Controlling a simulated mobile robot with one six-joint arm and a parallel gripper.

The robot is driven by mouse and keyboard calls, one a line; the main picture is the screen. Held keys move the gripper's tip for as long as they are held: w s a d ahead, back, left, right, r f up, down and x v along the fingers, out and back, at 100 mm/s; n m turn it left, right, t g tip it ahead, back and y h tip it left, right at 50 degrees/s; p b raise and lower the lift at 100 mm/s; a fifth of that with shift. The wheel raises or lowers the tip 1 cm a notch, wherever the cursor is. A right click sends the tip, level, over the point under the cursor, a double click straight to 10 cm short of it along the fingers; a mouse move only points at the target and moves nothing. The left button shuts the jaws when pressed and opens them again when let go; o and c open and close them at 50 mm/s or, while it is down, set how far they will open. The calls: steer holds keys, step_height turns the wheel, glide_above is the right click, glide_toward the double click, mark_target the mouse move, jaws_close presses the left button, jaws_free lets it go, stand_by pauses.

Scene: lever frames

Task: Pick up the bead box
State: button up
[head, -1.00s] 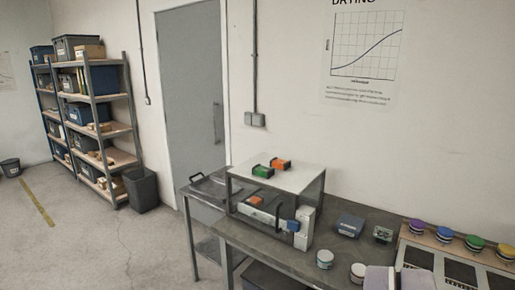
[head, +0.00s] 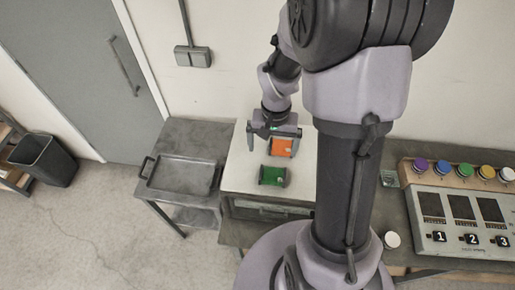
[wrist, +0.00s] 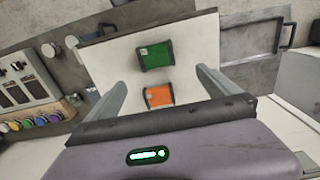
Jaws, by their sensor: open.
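Two small boxes lie on the white top of a raised stand (head: 239,172). One is orange with dark ends (head: 282,147), the other green with dark ends (head: 272,176). No label tells me which is the bead box. My gripper (head: 274,141) is open and empty above the stand, close by the orange box in the head view. In the wrist view, the orange box (wrist: 158,96) appears between my gripper's fingers (wrist: 160,77), and the green box (wrist: 155,54) lies beyond it. I see no contact with either box.
A grey tray (head: 183,176) with handles lies on the lower table left of the stand. A panel with numbered bays (head: 462,222) and coloured knobs stands at the right. A white round jar (head: 391,240) is near it. The wall is close behind the stand.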

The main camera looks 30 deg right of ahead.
glide_above(273, 173)
steer(key=f, duration=0.5)
steer(key=shift+s+a+f, duration=0.1)
steer(key=shift+s+f, duration=0.1)
steer(key=shift+f, duration=0.15)
steer(key=f, duration=0.2)
steer(key=w+f, duration=0.1)
steer(key=shift+f, duration=0.35)
steer(key=f, duration=0.3)
steer(key=s+f, duration=0.1)
steer(key=f, duration=0.1)
steer(key=shift+w+f, duration=0.25)
steer(key=shift+f, duration=0.15)
steer(key=shift+s+r, duration=0.1)
steer(key=shift+s, duration=0.05)
steer(key=c, duration=1.5)
